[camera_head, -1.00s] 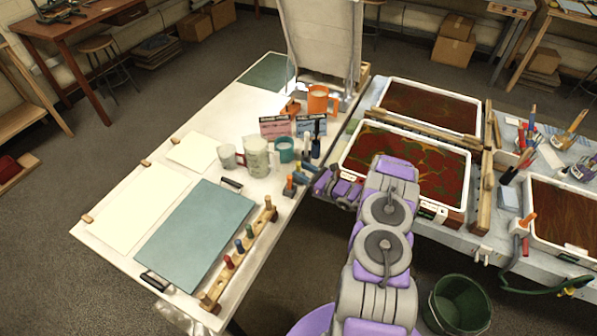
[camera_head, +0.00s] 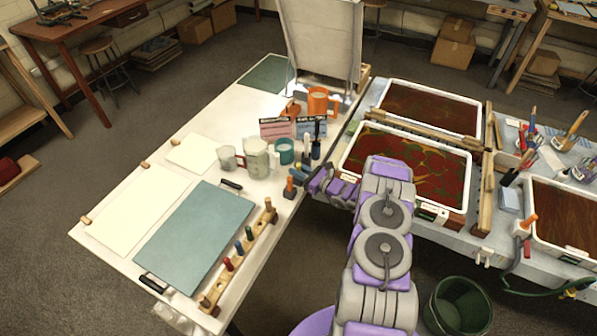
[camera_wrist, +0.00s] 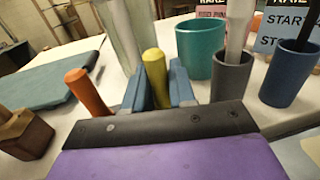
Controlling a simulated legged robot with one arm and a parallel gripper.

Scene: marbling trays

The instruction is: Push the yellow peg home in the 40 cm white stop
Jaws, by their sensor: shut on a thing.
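My gripper (camera_wrist: 160,85) shows two blue fingers in the wrist view, shut on the yellow peg (camera_wrist: 153,75). The peg stands upright between the fingers, with its rounded top above them. Its lower end is hidden behind the fingers and the dark gripper plate. In the head view my gripper (camera_head: 304,172) is over the right edge of the white table, near the cups; the yellow peg cannot be made out there. An orange peg (camera_wrist: 88,92) stands left of my gripper in the wrist view, also seen in the head view (camera_head: 290,182). I cannot identify the white stop.
A teal mug (camera_wrist: 200,50), a grey cup (camera_wrist: 232,75) and a blue cup (camera_wrist: 290,75) stand close behind and right of my gripper. A wooden rail (camera_head: 262,228) with several coloured pegs lies front left. Marbling trays (camera_head: 350,173) stand to the right.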

